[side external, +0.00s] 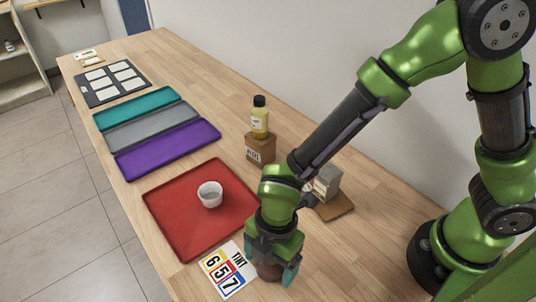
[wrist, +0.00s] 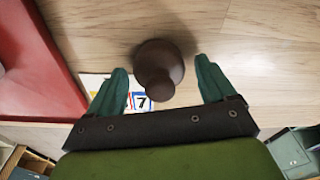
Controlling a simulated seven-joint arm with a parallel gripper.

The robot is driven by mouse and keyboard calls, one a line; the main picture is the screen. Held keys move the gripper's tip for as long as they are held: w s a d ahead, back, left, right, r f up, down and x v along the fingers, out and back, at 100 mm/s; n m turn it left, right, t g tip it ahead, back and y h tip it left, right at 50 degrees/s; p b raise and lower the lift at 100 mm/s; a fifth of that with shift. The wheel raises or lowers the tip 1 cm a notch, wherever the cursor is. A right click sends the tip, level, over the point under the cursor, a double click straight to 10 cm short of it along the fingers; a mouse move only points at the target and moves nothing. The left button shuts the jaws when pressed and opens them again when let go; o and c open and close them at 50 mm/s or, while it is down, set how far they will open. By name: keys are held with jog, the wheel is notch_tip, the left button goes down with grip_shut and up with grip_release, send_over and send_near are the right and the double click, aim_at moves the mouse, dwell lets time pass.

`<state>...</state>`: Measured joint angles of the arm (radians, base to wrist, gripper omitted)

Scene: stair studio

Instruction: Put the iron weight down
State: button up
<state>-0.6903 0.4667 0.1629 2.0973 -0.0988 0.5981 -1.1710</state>
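The iron weight (wrist: 161,62) is a dark brown, round piece with a narrower knob on top. In the wrist view it stands upright on the wooden table between my fingers. My gripper (wrist: 158,74) is open, with a gap between each green finger and the weight. In the side external view my gripper (side external: 272,262) is low at the table's near end, and the weight (side external: 268,271) shows only partly under it, beside the number card (side external: 228,269).
A red tray (side external: 165,219) with a white cup (side external: 210,194) is just left of my gripper. A wooden block (side external: 261,148) bearing a yellow bottle (side external: 260,118) and a grey block (side external: 327,180) on a wooden board (side external: 335,207) stand behind. Purple, grey and teal trays (side external: 168,148) lie farther off.

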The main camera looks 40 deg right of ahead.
notch_tip(320, 180, up, 12)
jog(key=d, duration=0.1)
jog(key=d+r+m+t, duration=0.3)
jog(key=d+r+m, duration=0.2)
jog(key=d+m, duration=0.7)
jog(key=d+r+m+t, duration=0.4)
jog(key=d+r+m, duration=0.2)
jog(key=d+m, duration=0.6)
jog(key=shift+d+r+m+t+y, duration=0.25)
jog(key=shift+r+m+t+y, duration=0.05)
jog(key=shift+m, duration=0.2)
